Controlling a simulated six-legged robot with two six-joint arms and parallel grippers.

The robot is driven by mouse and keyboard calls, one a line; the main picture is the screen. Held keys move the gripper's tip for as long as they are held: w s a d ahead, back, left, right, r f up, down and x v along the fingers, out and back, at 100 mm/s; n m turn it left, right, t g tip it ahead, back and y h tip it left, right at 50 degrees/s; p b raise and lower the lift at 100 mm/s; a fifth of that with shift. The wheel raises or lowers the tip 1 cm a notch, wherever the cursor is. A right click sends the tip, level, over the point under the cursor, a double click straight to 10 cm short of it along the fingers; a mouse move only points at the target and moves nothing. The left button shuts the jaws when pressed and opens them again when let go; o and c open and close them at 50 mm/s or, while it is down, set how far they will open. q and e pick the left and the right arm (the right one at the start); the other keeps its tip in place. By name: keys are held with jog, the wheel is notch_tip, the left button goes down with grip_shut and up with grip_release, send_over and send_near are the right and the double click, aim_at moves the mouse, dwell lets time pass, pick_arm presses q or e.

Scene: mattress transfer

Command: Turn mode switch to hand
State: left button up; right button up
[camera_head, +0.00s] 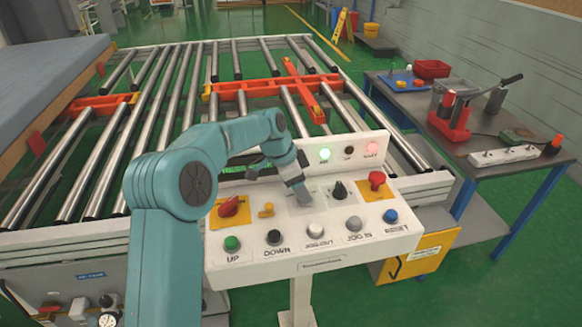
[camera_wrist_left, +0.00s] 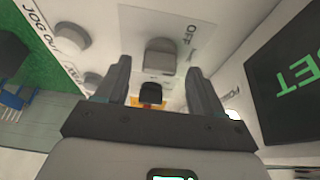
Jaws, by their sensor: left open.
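My left gripper (camera_head: 295,188) is over the middle of the white control panel (camera_head: 310,258), pointing down at a pale grey plate (camera_head: 308,208). It hides the knob there in the head view. In the left wrist view, my open gripper (camera_wrist_left: 158,78) has its fingers on either side of a grey knob (camera_wrist_left: 161,57), which has an OFF label beside it. I cannot tell whether the fingers touch it. A black selector knob (camera_head: 339,190) stands just right of the gripper; it also shows in the left wrist view (camera_wrist_left: 151,93). No HAND label is readable. My right gripper is out of view.
A red switch (camera_head: 229,206) and a red emergency button (camera_head: 377,180) flank the middle controls. Several push buttons line the front, including green (camera_head: 232,243) and blue (camera_head: 391,216). A roller conveyor (camera_head: 180,85) lies behind; a tool table (camera_head: 470,145) stands right.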

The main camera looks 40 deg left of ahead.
pick_arm(q)
jog(key=v, duration=1.5)
jog(key=shift+p, duration=0.3)
jog(key=shift+s+r, duration=0.1)
jog(key=shift+r, duration=0.05)
